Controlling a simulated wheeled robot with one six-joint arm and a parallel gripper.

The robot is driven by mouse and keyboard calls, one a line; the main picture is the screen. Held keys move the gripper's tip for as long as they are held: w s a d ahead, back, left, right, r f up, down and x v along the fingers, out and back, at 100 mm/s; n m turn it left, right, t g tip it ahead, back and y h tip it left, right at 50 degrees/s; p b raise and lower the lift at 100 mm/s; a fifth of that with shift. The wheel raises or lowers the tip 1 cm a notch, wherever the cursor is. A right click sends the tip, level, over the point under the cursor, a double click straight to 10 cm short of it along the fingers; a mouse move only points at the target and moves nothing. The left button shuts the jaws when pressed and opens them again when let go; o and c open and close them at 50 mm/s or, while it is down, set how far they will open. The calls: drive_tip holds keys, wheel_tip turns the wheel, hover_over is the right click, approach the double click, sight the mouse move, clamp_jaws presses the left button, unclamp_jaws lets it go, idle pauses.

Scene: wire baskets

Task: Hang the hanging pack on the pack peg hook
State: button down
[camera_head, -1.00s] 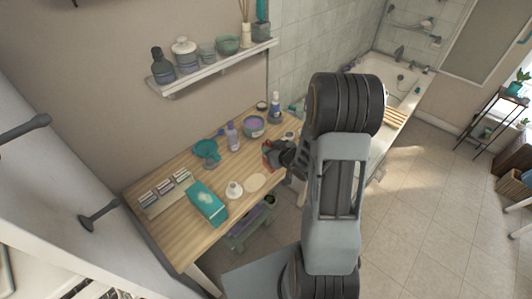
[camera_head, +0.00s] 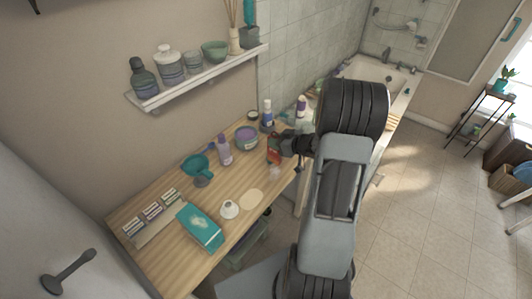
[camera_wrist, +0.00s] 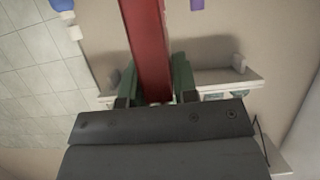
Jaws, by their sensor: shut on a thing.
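My gripper (camera_wrist: 157,90) is shut on a long red thing, perhaps the hanging pack (camera_wrist: 147,45), which stands out between the dark green fingers in the wrist view. In the head view, the red thing (camera_head: 274,155) shows above the table's right end beside my dark gripper (camera_head: 284,146), partly hidden by it. A dark peg with a round base (camera_head: 68,272) sticks out from the pale surface at the lower left; it may be the pack peg hook. The red thing and the peg are far apart.
The wooden table (camera_head: 165,215) holds a teal pack (camera_head: 200,226), a teal funnel-shaped thing (camera_head: 200,167), a purple bottle (camera_head: 224,150), a bowl (camera_head: 246,138) and a white cone (camera_head: 229,209). A wall shelf (camera_head: 200,80) with jars is above. Open tiled floor (camera_head: 435,215) lies right.

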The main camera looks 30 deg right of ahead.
drive_tip(key=w+a+f, duration=0.2)
drive_tip(key=w+f, duration=0.2)
drive_tip(key=f, duration=0.4)
drive_tip(key=shift+w+f+p, duration=0.15)
drive_tip(key=shift+f+p, duration=0.15)
drive_tip(key=shift+f, duration=0.1)
drive_tip(key=shift+f, duration=0.2)
drive_tip(key=c, duration=0.9)
unclamp_jaws()
drive_tip(key=shift+r, duration=0.1)
